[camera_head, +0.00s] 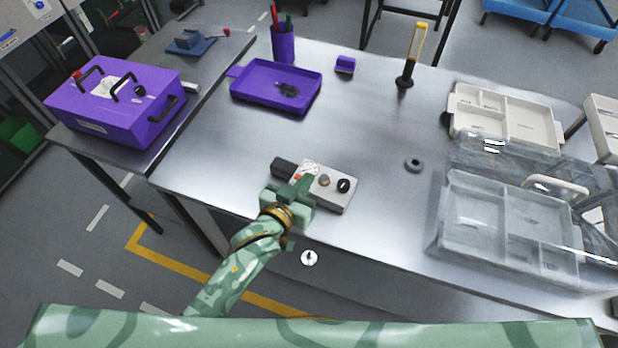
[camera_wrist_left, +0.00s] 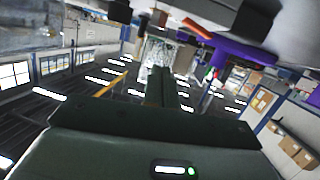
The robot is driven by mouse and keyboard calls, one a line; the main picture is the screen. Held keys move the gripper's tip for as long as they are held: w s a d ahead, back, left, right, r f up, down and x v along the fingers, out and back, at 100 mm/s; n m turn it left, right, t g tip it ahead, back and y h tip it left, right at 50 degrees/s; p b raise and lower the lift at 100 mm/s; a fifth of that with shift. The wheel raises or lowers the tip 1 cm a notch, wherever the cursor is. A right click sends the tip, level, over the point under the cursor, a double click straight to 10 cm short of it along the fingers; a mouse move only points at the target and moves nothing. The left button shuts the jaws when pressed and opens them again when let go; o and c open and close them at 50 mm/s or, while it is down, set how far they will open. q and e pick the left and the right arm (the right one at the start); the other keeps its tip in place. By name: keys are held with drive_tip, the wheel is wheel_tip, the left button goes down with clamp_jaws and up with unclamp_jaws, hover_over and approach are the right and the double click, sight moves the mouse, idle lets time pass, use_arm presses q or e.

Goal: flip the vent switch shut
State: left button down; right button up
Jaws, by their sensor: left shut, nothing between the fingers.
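A small grey control box (camera_head: 338,199) lies near the front edge of the metal table. Its top carries a white dial, a brass-coloured knob (camera_head: 324,180) and a black knob (camera_head: 344,185). A small red-orange part (camera_head: 297,178), which looks like a switch lever, shows at the box's left end, beside my gripper. It also shows in the left wrist view as a red-orange bar (camera_wrist_left: 197,28). My left gripper (camera_head: 307,181) is shut and empty over the left part of the box, hiding some of it. I cannot tell whether it touches the lever, or the lever's position.
A black block (camera_head: 284,165) adjoins the box's left end. A purple tray (camera_head: 262,108) and a yellow-handled tool (camera_head: 415,50) stand farther back. The middle is mostly free.

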use_arm(q)
drive_tip(key=v, duration=0.8)
drive_tip(key=shift+s+f+p, duration=0.2)
drive_tip(key=shift+f+p, duration=0.1)
drive_tip(key=shift+p, duration=0.1)
use_arm(e)
drive_tip(key=shift+w+a+r, duration=0.25)
drive_tip(key=shift+a+r, duration=0.15)
drive_tip(key=shift+r, duration=0.1)
drive_tip(key=shift+d, duration=0.25)
